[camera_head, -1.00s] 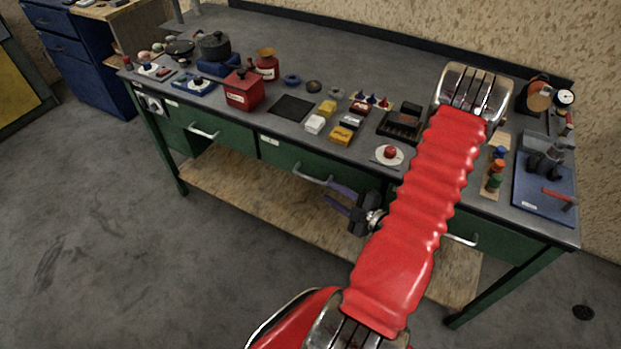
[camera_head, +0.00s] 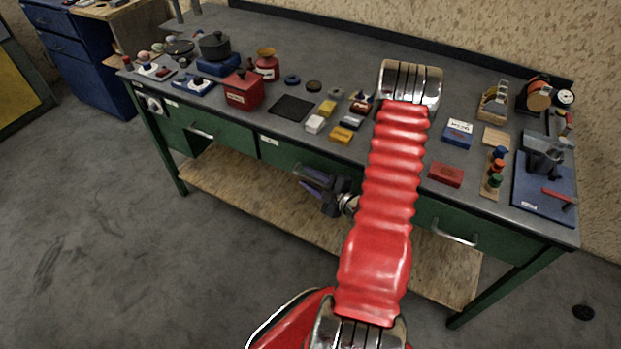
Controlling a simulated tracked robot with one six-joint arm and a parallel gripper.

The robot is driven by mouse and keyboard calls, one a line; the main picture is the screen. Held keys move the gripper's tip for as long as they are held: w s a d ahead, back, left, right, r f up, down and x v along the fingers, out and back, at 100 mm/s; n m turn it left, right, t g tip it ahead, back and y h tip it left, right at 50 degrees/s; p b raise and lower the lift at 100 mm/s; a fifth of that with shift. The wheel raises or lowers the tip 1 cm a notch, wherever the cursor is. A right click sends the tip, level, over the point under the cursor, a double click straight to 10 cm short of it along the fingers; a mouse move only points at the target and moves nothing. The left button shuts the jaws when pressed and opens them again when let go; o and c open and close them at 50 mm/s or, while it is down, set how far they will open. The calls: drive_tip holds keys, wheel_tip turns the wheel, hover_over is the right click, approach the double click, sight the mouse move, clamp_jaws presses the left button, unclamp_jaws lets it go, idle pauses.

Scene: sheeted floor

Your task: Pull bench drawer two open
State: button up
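The green bench (camera_head: 390,60) has a row of green drawers under its grey top. The middle drawer (camera_head: 275,153), taken as drawer two, looks shut, with its front in line with the bench. Its small label is too small to read. My gripper (camera_head: 301,179) is in front of this drawer, at its handle, with its two purple-grey fingers parted and pointing left. The fingers cover most of the handle, so I cannot tell whether they touch it or straddle it. My red arm hides the right part of this drawer.
The left drawer (camera_head: 220,133) and right drawer (camera_head: 480,235) have metal handles and look shut. A wooden lower shelf (camera_head: 230,190) runs below. Tools, boxes and a red tin (camera_head: 243,90) crowd the bench top. The floor in front is clear.

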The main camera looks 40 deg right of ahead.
drive_tip(key=shift+c, duration=0.5)
clamp_jaws()
drive_tip(key=shift+w, duration=0.1)
